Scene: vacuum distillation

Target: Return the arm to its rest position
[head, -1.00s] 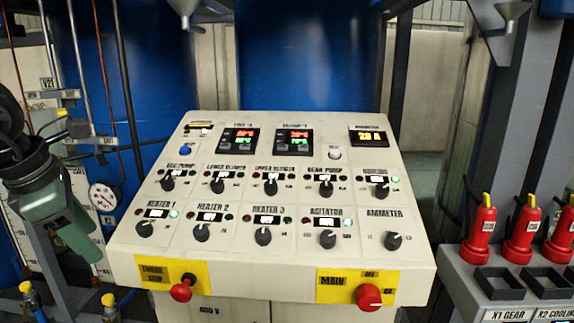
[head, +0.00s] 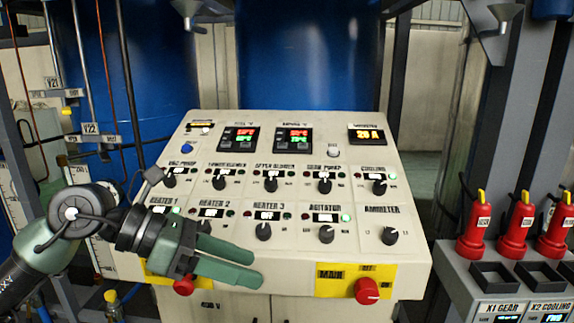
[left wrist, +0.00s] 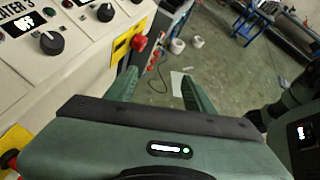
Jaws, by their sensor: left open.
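My left gripper (head: 240,263) is open and empty in the head view. It is in front of the lower left of the control panel (head: 350,165), with its green fingers pointing right. It hides the Heater 1 knob and part of the emergency stop (head: 183,286). In the left wrist view the two green fingers (left wrist: 158,88) are spread apart with only floor seen between them. I cannot tell whether the gripper touches the panel. My right gripper is not in view.
The main switch (head: 367,291) is a red knob on a yellow plate at the panel's lower right. Red plugs (head: 515,228) stand on a grey box at the right. Blue tanks (head: 305,60) and pipes stand behind. In the left wrist view, open green floor (left wrist: 210,65) lies beyond the panel.

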